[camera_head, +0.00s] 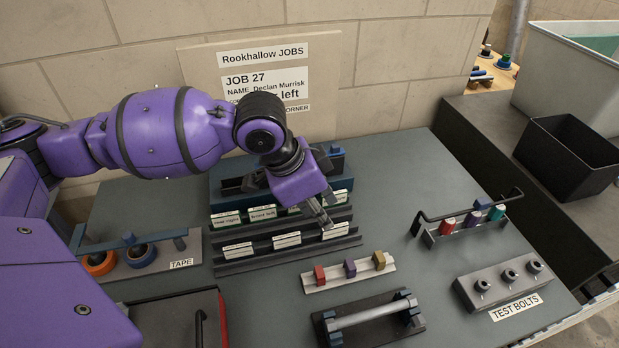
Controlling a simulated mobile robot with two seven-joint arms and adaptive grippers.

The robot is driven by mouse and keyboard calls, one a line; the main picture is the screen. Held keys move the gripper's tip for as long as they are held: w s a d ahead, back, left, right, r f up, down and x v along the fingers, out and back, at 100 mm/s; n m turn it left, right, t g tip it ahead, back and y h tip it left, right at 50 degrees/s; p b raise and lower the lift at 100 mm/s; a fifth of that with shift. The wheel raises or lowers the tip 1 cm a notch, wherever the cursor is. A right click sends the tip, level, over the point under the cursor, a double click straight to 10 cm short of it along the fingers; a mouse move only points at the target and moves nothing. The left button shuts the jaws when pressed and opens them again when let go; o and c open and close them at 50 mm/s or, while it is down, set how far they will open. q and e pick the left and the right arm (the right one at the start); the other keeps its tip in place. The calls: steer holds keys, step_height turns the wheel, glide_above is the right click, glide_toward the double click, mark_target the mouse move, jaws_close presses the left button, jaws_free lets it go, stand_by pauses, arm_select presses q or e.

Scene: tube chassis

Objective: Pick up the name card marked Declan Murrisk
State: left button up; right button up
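My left arm comes in from the left, and its gripper (322,214) points down over the right part of a dark stepped card rack (337,243). Several white name cards stand in the rack's rows, among them an upper-row card (262,213), a card at upper left (226,219) and lower-row cards at left (238,250), middle (287,240) and right (335,231). Their writing is too small to read surely, so I cannot tell which is Declan Murrisk's. The gripper partly hides the upper row. Its finger opening is unclear. My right gripper is not in view.
A job board (265,85) behind shows Job 27 and Declan Murrisk, partly covered by my arm. Tape rolls (100,262) sit left. Coloured blocks (350,268), a bar fixture (368,316), a handled carrier (447,227) and test bolts (510,276) occupy the front and right.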

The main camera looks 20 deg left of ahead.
mark_target(336, 226)
arm_select(q)
steer(key=shift+d+x, duration=0.25)
steer(key=shift+x, duration=1)
steer(key=x, duration=0.4)
steer(key=shift+w+d+r, duration=0.1)
steer(key=shift+w+d, duration=0.05)
steer(key=shift+w, duration=0.1)
jaws_close()
